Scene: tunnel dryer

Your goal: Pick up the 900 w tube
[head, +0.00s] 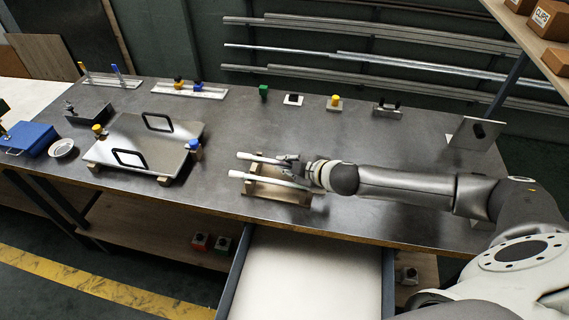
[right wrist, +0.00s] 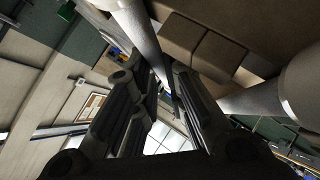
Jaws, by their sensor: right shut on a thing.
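Two white tubes lie side by side at a small wooden rack (head: 262,197) on the steel bench. I cannot read a label on either tube. My right gripper (head: 288,162) is shut on the far tube (head: 256,158), near its right end. The near tube (head: 262,180) lies just in front of it on the rack. In the right wrist view the held tube (right wrist: 139,28) passes between the fingers (right wrist: 160,90), and another white tube (right wrist: 262,99) is at the right. I cannot tell whether the held tube is clear of the rack. My left gripper is not in view.
A metal plate (head: 135,149) with two black handles lies left of the rack. Small fixtures, including a green block (head: 263,91) and a yellow-knobbed one (head: 335,102), stand along the back. An open drawer (head: 310,270) is below the front edge. The bench between is bare.

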